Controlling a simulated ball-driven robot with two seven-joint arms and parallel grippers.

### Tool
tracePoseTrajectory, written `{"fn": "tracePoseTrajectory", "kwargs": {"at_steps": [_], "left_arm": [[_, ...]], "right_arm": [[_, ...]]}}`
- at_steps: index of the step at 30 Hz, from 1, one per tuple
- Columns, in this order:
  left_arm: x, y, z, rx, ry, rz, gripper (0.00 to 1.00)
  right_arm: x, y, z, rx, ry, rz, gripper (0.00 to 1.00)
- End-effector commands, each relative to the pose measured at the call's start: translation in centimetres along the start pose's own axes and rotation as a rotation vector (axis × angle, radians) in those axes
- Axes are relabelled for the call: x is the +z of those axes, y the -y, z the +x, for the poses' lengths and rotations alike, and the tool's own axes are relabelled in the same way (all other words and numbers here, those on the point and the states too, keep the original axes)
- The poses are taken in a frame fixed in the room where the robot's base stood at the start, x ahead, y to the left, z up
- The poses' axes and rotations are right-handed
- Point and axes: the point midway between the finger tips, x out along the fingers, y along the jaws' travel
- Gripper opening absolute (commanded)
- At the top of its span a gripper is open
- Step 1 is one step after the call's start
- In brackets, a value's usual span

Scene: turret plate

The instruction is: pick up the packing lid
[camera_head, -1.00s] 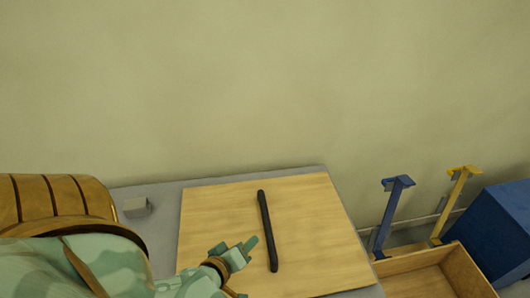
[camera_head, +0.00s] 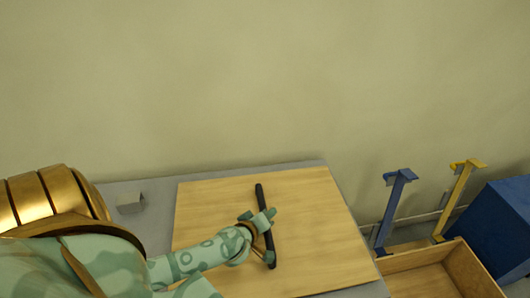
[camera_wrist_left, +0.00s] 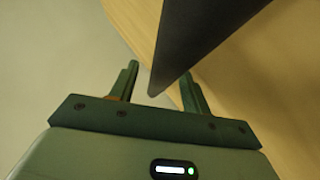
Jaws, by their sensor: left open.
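The packing lid appears to be the flat light-wood board (camera_head: 215,215), which lies on a grey surface. A long dark bar (camera_head: 261,198) runs across its middle like a handle. My left gripper (camera_head: 264,219) is over the board at the bar and hides part of the bar. In the left wrist view the open gripper (camera_wrist_left: 160,80) has the dark bar (camera_wrist_left: 200,35) showing between its two fingers. I cannot tell whether a finger touches it. The board's wood (camera_wrist_left: 137,22) shows beyond the fingers. My right gripper is out of view.
A small grey block (camera_head: 130,203) sits on the grey surface (camera_head: 150,222) left of the board. An open wooden box (camera_head: 450,268) is at the lower right, with a blue post (camera_head: 391,215), a yellow post (camera_head: 455,203) and a blue box (camera_head: 505,225) near it. A wall stands behind.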

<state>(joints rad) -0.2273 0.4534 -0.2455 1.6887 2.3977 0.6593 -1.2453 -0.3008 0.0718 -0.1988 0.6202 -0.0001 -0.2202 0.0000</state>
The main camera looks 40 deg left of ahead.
Motion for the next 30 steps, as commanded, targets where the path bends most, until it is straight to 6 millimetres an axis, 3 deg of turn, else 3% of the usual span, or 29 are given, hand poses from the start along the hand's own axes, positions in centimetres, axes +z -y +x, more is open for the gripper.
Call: {"fn": "tracePoseTrajectory", "kwargs": {"at_steps": [8,14,30], "left_arm": [[-0.01,-0.01,0.71,0.0,0.0,0.001,0.47],[-0.01,-0.01,0.69,0.0,0.0,0.0,0.0],[-0.01,-0.02,0.68,0.002,0.0,0.005,0.0]], "right_arm": [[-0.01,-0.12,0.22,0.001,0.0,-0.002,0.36],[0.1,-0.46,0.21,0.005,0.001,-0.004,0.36],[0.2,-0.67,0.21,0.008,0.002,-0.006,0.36]]}}
